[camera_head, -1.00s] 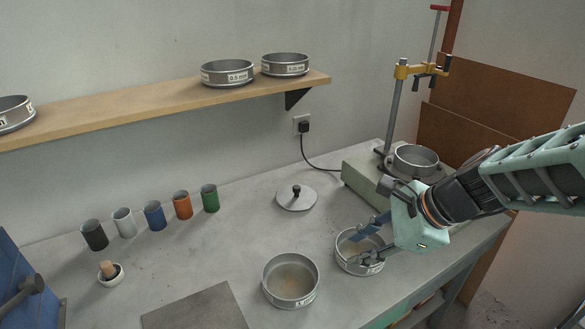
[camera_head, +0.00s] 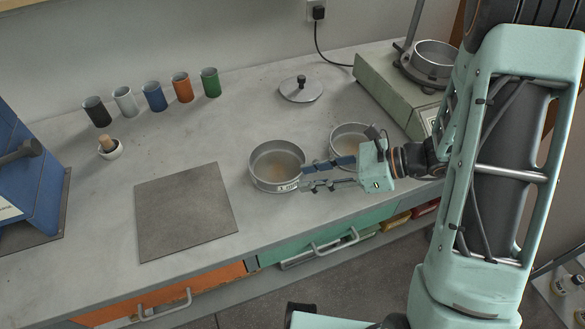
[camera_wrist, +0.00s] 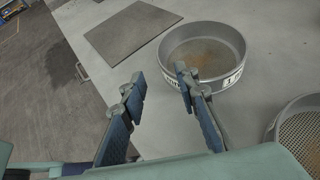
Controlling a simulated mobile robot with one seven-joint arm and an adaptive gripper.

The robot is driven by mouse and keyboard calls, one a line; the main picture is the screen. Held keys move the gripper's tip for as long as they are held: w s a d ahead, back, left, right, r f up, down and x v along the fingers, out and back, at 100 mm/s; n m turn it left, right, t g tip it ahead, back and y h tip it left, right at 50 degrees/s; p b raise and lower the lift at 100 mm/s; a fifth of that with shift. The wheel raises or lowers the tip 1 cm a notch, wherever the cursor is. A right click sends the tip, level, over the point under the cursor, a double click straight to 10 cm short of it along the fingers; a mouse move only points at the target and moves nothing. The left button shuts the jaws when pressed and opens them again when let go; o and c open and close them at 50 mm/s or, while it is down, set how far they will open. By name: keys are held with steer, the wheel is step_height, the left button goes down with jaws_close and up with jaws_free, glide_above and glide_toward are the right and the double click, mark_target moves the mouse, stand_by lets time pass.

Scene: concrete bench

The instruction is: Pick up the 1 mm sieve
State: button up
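The sieve whose label seems to start with 1 (camera_wrist: 210,77) is a round, shallow metal pan with a brownish mesh floor, flat on the bench. In the head view this sieve (camera_head: 277,148) stands left of a second sieve (camera_head: 349,131). My gripper (camera_head: 305,178) is open and empty at its near right side. In the wrist view my gripper (camera_wrist: 158,85) has its fingers spread; the right fingertip overlaps the sieve's labelled wall. I cannot tell whether it touches. The second sieve (camera_wrist: 300,125) is cut off at the right edge.
A grey square plate (camera_head: 185,210) lies left of the sieve. A lid with a knob (camera_head: 301,92) lies behind. A green-grey device (camera_head: 395,95) carries another pan (camera_head: 434,60). The bench front edge is close.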

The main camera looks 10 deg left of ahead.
mark_target(261, 182)
steer(key=shift+w+a+f+y, duration=0.1)
steer(key=shift+w+f+y, duration=0.05)
steer(key=shift+f+y, duration=0.3)
steer(key=x, duration=1.1)
steer(key=shift+w, duration=0.15)
steer(key=shift+r, duration=0.1)
steer(key=shift+c, duration=0.2)
jaws_close()
